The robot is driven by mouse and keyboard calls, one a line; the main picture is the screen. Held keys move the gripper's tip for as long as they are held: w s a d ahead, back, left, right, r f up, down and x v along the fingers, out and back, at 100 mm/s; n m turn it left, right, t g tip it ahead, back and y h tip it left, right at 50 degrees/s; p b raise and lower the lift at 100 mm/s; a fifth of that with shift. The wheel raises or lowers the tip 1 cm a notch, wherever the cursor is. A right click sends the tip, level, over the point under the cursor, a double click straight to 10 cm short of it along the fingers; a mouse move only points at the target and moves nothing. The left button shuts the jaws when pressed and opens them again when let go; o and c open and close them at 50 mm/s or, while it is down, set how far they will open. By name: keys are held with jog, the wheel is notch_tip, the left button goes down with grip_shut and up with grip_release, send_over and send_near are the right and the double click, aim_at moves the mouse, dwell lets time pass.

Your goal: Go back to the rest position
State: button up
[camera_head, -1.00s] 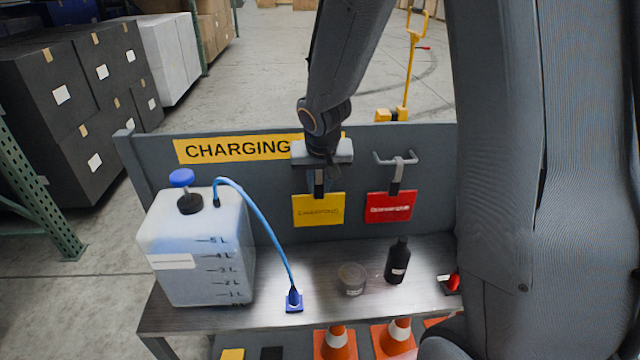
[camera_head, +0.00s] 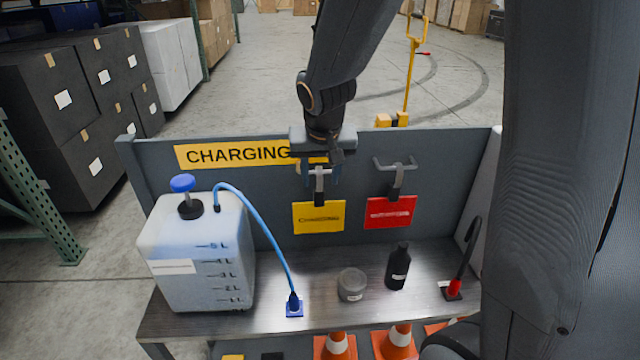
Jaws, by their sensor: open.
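My gripper (camera_head: 322,178) is in front of the back panel of the charging bench (camera_head: 260,200), just above the yellow tag (camera_head: 319,217). Its jaws are open. The yellow tag hangs by a dark strap from a hook on the panel, below the gripper. The gripper covers part of that hook and the end of the CHARGING sign (camera_head: 235,155). I cannot tell whether a finger touches the hook. A red tag (camera_head: 390,212) hangs from a second hook (camera_head: 395,163) to the right.
On the bench stand a jug (camera_head: 197,250) with a blue hose (camera_head: 262,235), a clear tub (camera_head: 351,284), a black bottle (camera_head: 398,266) and a red-based black handle (camera_head: 464,268). Orange cones (camera_head: 337,346) sit below. Open floor and a yellow pallet jack (camera_head: 409,80) lie behind the panel.

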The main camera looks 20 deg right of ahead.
jog(key=s+f+n+g, duration=0.1)
jog(key=s+f, duration=0.1)
jog(key=s, duration=0.7)
jog(key=s+d+f+n+g, duration=0.1)
jog(key=s+f+g, duration=0.1)
jog(key=s, duration=0.7)
jog(key=shift+f+g+y, duration=0.3)
jog(key=shift+f+y, duration=0.05)
jog(key=shift+y, duration=0.05)
